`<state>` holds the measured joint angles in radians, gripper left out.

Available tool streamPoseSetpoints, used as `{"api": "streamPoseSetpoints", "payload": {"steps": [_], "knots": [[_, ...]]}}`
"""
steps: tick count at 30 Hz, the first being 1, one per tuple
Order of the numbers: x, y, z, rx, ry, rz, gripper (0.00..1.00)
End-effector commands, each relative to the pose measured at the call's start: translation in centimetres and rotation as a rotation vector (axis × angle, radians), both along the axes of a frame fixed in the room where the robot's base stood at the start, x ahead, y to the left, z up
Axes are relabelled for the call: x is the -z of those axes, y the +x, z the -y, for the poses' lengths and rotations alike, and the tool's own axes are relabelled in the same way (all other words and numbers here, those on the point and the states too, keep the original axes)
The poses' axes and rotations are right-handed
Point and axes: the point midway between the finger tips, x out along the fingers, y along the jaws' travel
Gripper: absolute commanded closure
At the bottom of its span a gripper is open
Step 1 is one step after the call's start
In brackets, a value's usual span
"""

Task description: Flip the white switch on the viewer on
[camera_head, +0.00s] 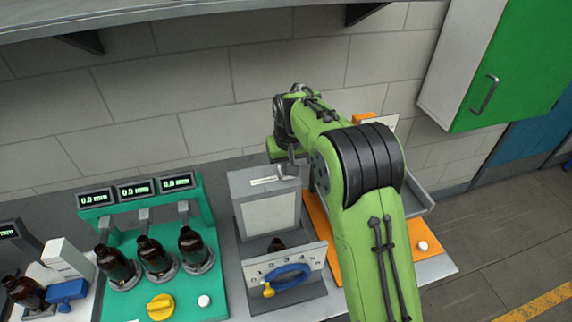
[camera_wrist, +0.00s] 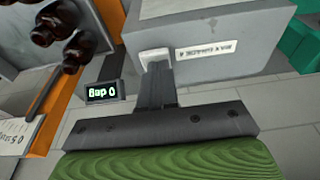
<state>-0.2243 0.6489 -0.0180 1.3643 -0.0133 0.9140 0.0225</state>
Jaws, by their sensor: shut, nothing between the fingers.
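The viewer (camera_head: 270,216) is a grey box with a pale front panel and a small label on its top, standing on the bench in the middle of the head view. In the wrist view the viewer (camera_wrist: 220,25) fills the upper middle, and the white switch (camera_wrist: 153,54) sits on it beside the label. My gripper (camera_head: 290,168) is over the viewer's top right end. In the wrist view my gripper (camera_wrist: 155,72) is shut and empty, its fingertips at the switch and partly covering it. I cannot tell whether they touch or which way the switch is tilted.
A teal stand (camera_head: 150,215) with several amber bottles and displays is left of the viewer. A numbered panel with a blue handle (camera_head: 287,277) is in front. An orange board (camera_head: 322,232) lies to the right, partly behind my arm. A shelf (camera_head: 180,12) runs above along the wall.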

Motion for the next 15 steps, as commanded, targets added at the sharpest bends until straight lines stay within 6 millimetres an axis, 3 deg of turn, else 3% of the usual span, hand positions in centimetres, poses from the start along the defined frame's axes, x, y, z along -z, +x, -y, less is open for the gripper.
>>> {"api": "streamPoseSetpoints", "payload": {"steps": [15], "knots": [[1.6,0.2,-0.1,0.000,0.028,0.135,1.00]]}}
